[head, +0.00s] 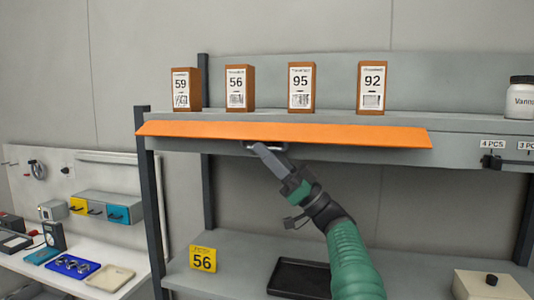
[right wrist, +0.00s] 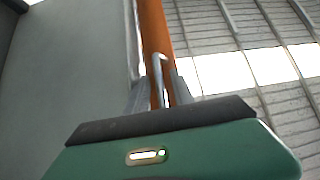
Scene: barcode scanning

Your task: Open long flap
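The long flap (head: 285,133) is an orange panel along the front edge of the upper shelf. Its face shows as a thin, slanted strip in the head view. It also shows as an orange band at the top of the right wrist view (right wrist: 155,30). A pale metal handle (right wrist: 158,75) is under the flap. My right gripper (head: 260,148) reaches up from below, with its fingertips at the handle, left of the flap's middle. In the right wrist view the handle lies between the grey fingers; whether they grip it is unclear. My left gripper is not in view.
Several numbered brown boxes (head: 300,88) stand on the upper shelf (head: 470,122) behind the flap. A white bottle (head: 520,98) is at the far right. A side bench (head: 130,260) holds small trays.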

